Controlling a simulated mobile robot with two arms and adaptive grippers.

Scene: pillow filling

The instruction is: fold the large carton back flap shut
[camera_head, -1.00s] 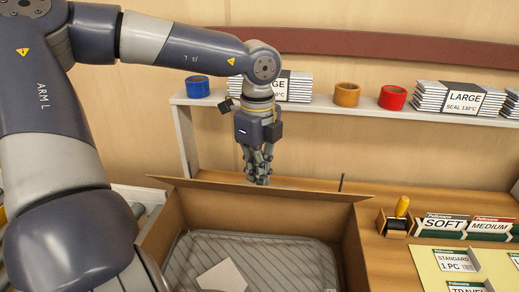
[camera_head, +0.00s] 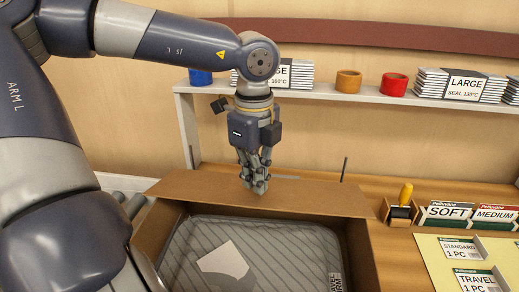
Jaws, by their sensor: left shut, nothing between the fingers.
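The large carton (camera_head: 360,255) is a brown open box at the lower middle of the head view. A grey striped pillow (camera_head: 300,240) lies inside, with a white card (camera_head: 221,262) on it. Whether the fingertips touch the flap is hard to tell. My right gripper is not in view.
A shelf (camera_head: 310,93) behind carries blue, orange and red tape rolls and stacks of labelled bags. To the right, a yellow-handled stamp (camera_head: 404,197) and SOFT and MEDIUM card holders stand on the wooden table. Rollers (camera_head: 120,183) show at the left.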

